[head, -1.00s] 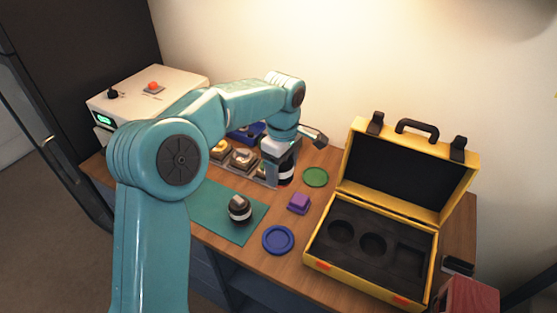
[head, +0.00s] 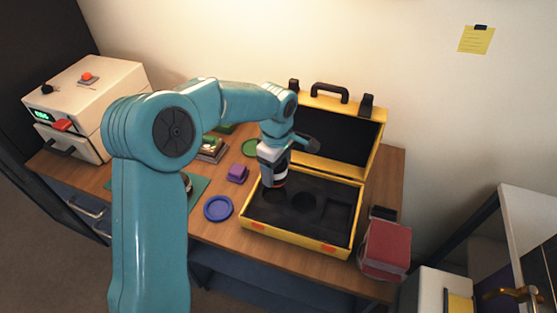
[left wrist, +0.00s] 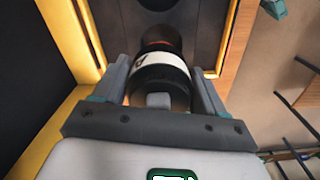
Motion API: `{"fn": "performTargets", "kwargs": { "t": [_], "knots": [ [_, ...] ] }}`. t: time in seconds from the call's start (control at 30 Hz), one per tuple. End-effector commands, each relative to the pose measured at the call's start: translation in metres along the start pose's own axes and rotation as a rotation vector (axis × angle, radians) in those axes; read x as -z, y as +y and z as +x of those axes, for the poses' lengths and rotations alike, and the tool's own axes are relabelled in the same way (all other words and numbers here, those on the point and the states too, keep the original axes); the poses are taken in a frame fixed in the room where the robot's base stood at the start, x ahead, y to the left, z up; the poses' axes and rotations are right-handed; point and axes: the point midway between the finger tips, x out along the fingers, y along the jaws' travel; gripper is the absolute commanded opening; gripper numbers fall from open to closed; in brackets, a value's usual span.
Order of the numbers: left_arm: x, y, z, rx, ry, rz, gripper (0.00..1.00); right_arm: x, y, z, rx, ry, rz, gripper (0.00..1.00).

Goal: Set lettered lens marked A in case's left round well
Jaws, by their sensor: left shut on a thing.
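My left gripper (head: 272,182) is shut on a black lens (left wrist: 160,75) with a white band that bears a letter looking like A. In the head view the gripper points down over the left part of the open yellow case (head: 300,238). The case's left round well is mostly hidden beneath the gripper and lens; whether the lens is inside it I cannot tell. The middle round well (head: 303,203) is empty. A round recess (left wrist: 158,4) shows beyond the lens in the left wrist view. My right gripper is not in view.
The case lid stands open behind the gripper. A blue ring dish (head: 218,208), a purple block (head: 237,173) and a green disc (head: 250,148) lie left of the case. Another dark lens (head: 187,182) is partly hidden behind my arm. A red box (head: 385,247) stands at the right.

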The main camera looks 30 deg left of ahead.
Motion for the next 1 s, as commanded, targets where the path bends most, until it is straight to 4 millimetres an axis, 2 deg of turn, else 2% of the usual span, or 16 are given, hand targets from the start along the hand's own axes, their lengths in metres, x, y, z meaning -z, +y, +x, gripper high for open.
{"fn": "performTargets", "kwargs": {
  "t": [0.17,0.37,0.73,1.0],
  "knots": [
    [0.009,-0.005,0.0,-0.002,0.0,-0.014,0.41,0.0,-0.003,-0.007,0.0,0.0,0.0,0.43],
    [0.014,-0.006,0.013,-0.003,0.0,-0.019,0.41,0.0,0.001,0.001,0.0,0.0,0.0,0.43],
    [0.012,-0.006,0.049,-0.002,-0.001,-0.016,0.41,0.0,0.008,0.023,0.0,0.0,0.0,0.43],
    [0.009,-0.004,0.053,-0.003,0.0,-0.014,0.41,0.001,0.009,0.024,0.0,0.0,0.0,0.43]
  ]
}}
